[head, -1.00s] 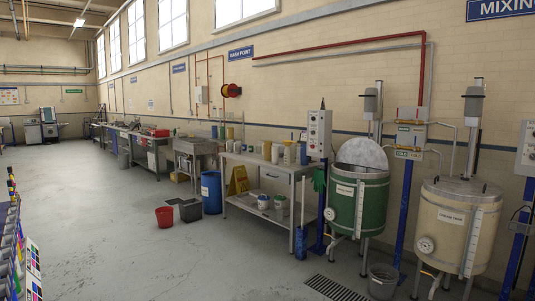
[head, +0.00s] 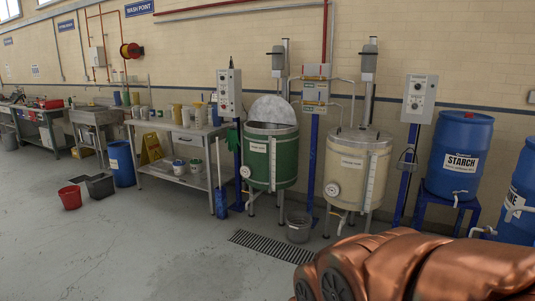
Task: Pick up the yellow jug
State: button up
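Small yellowish jugs or containers stand on the metal work table (head: 150,124) in the head view, left of the green tank. One yellowish jug (head: 176,110) stands near the middle of the table top, and another yellowish container (head: 198,112) is to its right. They are small in the picture, so I cannot tell which is the yellow jug. A copper-coloured part of my arm fills the lower right corner. My gripper is not in view.
A green tank (head: 262,165) and a cream tank (head: 350,185) stand right of the table. A grey bucket (head: 299,229), floor drain (head: 270,246), blue mop (head: 221,200), blue barrel (head: 122,164), yellow floor sign (head: 150,149) and red bucket (head: 70,197) are nearby. Floor in front is open.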

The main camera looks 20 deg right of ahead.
aim_at(177, 108)
jog(key=u, duration=0.1)
jog(key=i, duration=2.4)
jog(key=u, duration=0.3)
jog(key=i, duration=4.5)
jog(key=z, duration=0.05)
